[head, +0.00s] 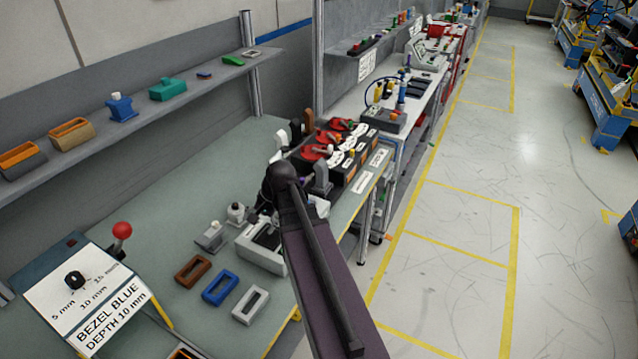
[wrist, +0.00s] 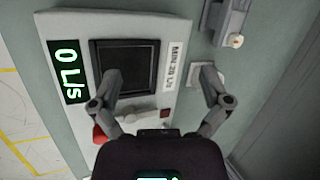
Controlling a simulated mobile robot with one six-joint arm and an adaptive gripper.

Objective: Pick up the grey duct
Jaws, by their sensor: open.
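Two small grey fittings stand on the green bench, and I cannot tell for sure which is the duct. One is a grey block with a pale knob (head: 210,237), also at the top of the wrist view (wrist: 226,18). The other has a pale square base (head: 237,213) and a grey top. In the wrist view, my right finger partly covers that pale base (wrist: 207,77). My gripper (wrist: 160,78) is open and empty, its fingers spread over the flow tester's right side and the pale base. In the head view my arm hides most of it.
The flow tester (wrist: 78,25) reads 0 L/s, its dark opening (wrist: 125,65) near the left finger. Brown (head: 193,270), blue (head: 220,287) and grey (head: 250,305) bezels lie nearer. Red-handled units (head: 335,150) stand behind. A bezel sign (head: 85,300) is at left.

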